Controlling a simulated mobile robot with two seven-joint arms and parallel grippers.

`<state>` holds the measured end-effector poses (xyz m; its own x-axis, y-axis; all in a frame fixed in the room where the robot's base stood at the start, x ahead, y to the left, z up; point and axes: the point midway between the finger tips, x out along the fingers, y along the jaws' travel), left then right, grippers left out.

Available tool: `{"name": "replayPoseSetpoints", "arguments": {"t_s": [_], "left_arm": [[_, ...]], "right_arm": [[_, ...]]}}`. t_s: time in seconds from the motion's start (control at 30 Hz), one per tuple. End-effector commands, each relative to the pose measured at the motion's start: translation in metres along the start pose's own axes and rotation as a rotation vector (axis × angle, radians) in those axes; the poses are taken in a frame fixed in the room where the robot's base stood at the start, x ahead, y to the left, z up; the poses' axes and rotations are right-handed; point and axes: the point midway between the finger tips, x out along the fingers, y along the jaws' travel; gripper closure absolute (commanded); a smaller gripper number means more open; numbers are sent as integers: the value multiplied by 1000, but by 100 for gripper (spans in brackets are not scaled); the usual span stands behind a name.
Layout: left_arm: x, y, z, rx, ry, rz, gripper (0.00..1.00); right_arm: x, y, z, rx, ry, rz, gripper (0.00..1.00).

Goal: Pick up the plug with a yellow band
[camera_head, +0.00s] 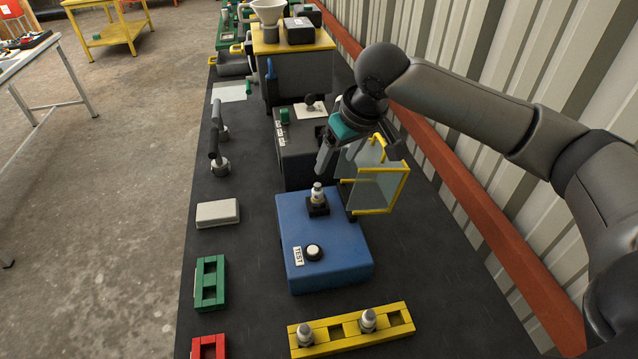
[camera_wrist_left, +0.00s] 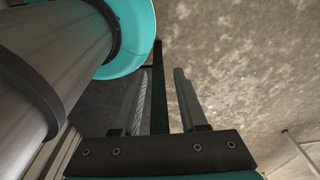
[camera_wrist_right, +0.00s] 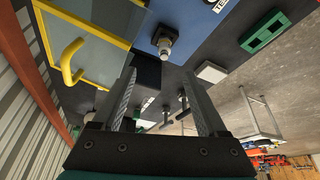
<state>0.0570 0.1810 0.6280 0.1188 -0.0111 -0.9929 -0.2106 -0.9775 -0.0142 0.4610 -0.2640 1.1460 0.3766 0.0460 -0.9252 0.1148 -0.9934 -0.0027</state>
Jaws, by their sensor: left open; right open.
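A metal-and-white plug (camera_head: 318,193) stands upright in a dark socket on the blue test box (camera_head: 345,255). It also shows in the right wrist view (camera_wrist_right: 165,38), beyond the fingertips. Two more plugs, a left one (camera_head: 305,334) and a right one (camera_head: 368,320), stand in the yellow rack (camera_head: 335,349) in front. I cannot clearly make out a yellow band on any plug. My right gripper (camera_head: 328,160) is open and empty, above and behind the plug on the box, apart from it. My left gripper (camera_wrist_left: 168,60) is open and empty, outside the head view.
A clear guard with a yellow frame (camera_head: 378,185) stands open right beside my right gripper. A dark grey box (camera_head: 296,150) stands behind the blue box. A green rack (camera_head: 209,283), a red rack (camera_head: 209,347) and a white block (camera_head: 217,212) lie left. The corrugated wall bounds the right.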

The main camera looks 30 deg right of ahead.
Motion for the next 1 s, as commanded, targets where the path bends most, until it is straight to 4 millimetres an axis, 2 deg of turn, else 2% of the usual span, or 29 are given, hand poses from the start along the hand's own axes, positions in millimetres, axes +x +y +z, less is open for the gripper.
{"name": "replayPoseSetpoints", "arguments": {"t_s": [0.17,0.37,0.5,0.83,1.0], "left_arm": [[1,0,13,0,-19,0,58],[4,-3,34,3,-53,-3,58],[7,-3,34,3,-52,-4,58],[10,-5,18,3,-25,-6,58],[12,-5,18,4,-24,-6,58]], "right_arm": [[17,-1,1,0,-3,-3,24],[60,-1,1,0,-3,-2,24],[85,-1,1,-1,-2,-1,24],[110,-3,0,-2,-1,-1,24],[134,-7,0,-2,-1,0,24]]}}
